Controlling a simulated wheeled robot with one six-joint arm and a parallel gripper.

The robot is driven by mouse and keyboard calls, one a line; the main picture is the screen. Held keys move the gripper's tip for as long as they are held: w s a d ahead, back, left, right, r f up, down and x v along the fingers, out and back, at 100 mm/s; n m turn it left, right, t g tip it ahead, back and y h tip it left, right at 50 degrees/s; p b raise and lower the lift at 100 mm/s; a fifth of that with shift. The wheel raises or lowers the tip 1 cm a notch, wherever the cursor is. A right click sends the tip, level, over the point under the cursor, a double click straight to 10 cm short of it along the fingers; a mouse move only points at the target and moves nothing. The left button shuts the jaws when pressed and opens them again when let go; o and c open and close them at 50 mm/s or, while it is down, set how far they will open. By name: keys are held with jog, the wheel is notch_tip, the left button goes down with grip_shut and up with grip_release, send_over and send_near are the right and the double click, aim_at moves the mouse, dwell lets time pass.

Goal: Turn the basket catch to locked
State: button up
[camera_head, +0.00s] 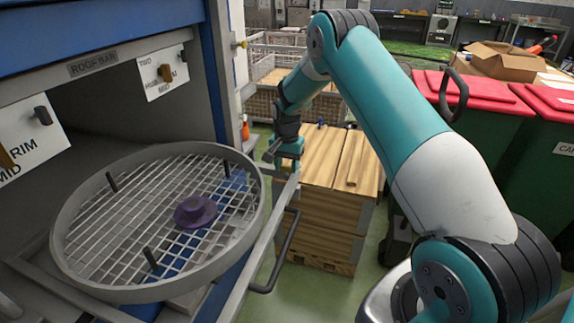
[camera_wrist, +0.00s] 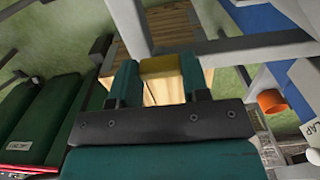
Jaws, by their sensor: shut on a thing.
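The round basket (camera_head: 75,275) has a grey rim and a wire mesh floor, with a purple hub (camera_head: 195,211) in the middle and several dark pegs. It sits at the front of the open blue-and-grey cabinet. My gripper (camera_head: 287,157) is beyond the basket's right side, by the grey rail (camera_head: 270,225). In the wrist view my gripper (camera_wrist: 160,72) is shut on a yellow block-like piece (camera_wrist: 160,64), which looks like the catch. The piece lies against a grey bar (camera_wrist: 215,47). Its locked or unlocked position cannot be read, and the gripper hides it in the head view.
A dark handle (camera_head: 283,255) sticks out below the rail. A wooden crate (camera_head: 330,220) stands just behind my gripper. Green bins with red lids (camera_head: 475,90) stand at the right. An orange cylinder (camera_wrist: 271,102) is at the right in the wrist view. Green floor shows between crate and rail.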

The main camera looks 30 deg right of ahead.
aim_at(287, 166)
jog(key=o, duration=0.9)
jog(key=shift+r, duration=0.1)
notch_tip(287, 166, up, 17)
jog(key=shift+r+b, duration=0.15)
jog(key=shift+b, duration=0.8)
